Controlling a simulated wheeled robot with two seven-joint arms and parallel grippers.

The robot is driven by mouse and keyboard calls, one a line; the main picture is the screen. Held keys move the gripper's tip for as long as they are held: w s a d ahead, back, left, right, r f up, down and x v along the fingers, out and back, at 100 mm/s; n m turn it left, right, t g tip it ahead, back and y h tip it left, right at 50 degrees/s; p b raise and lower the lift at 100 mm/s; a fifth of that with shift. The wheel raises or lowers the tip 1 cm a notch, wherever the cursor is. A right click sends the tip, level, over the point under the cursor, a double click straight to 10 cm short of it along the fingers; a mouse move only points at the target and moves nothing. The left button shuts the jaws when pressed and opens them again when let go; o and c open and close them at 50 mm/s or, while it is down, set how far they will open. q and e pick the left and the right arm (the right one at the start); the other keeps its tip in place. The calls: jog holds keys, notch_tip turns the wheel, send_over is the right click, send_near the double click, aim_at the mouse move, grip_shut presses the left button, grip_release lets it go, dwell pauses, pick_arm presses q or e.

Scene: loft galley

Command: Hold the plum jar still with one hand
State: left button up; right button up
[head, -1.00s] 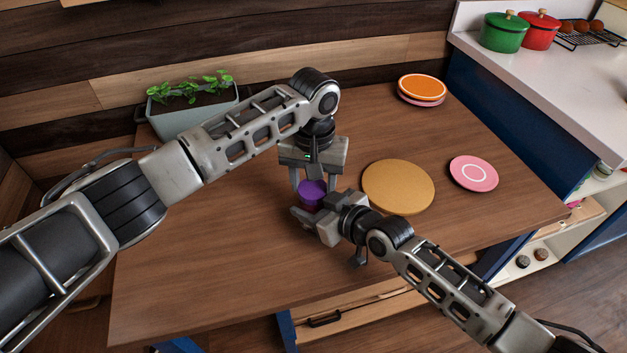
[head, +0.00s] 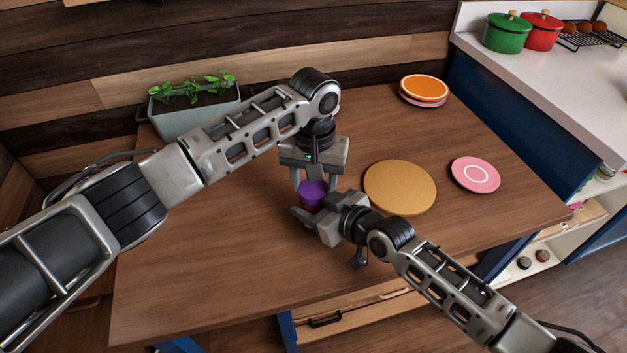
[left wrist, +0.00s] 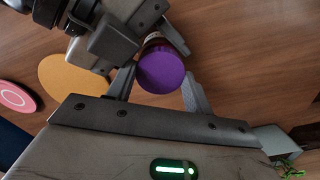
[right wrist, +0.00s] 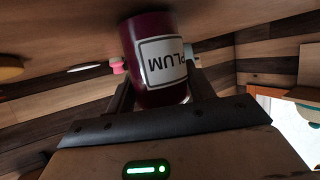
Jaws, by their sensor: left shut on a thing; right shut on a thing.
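The plum jar (head: 311,207) stands on the wooden table with its purple lid (head: 313,190) on top. In the right wrist view the dark plum body (right wrist: 147,32) carries a white label reading PLUM, upside down there. My left gripper (head: 314,184) points down from above and is shut on the lid; the left wrist view shows the round lid (left wrist: 161,71) between its fingers. My right gripper (head: 316,208) comes in low from the right and is shut around the jar's body. The two grippers hide much of the jar.
A round tan mat (head: 400,188) and a pink plate (head: 475,175) lie right of the jar. Stacked plates, orange on top (head: 424,88), sit at the back, and a planter (head: 195,115) stands at the back left. The table's front left is clear.

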pick_arm(q)
jog(key=shift+s+d+f, duration=0.15)
jog(key=shift+s+f, duration=0.1)
jog(key=shift+f, duration=0.4)
dwell(0.4)
jog(key=o, duration=0.6)
jog(key=shift+d+r, duration=0.15)
jog(key=shift+r, duration=2.15)
jog(key=shift+w, duration=0.15)
jog(key=c, duration=0.9)
jog(key=shift+a, duration=0.2)
jog(key=shift+c, duration=0.2)
